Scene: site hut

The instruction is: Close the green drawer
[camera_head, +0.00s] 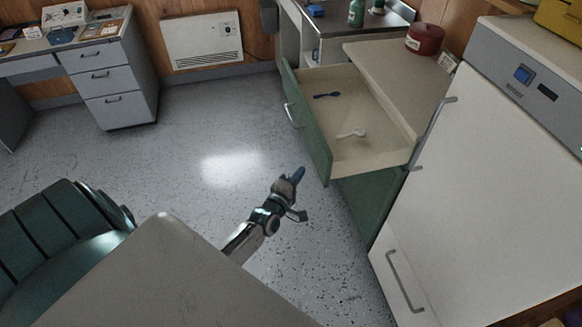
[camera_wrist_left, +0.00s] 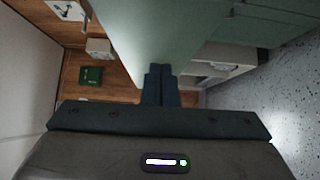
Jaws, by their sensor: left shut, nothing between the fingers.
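The green drawer (camera_head: 308,122) stands pulled out from the green cabinet (camera_head: 372,196) under a beige counter. Its front has a metal handle (camera_head: 291,116). My right gripper is not in view.
A white appliance (camera_head: 480,180) stands right of the drawer. A red round tin (camera_head: 425,39) sits on the counter. A green chair (camera_head: 60,240) and a grey tabletop (camera_head: 165,275) are at lower left. The speckled floor (camera_head: 190,135) left of the drawer is clear.

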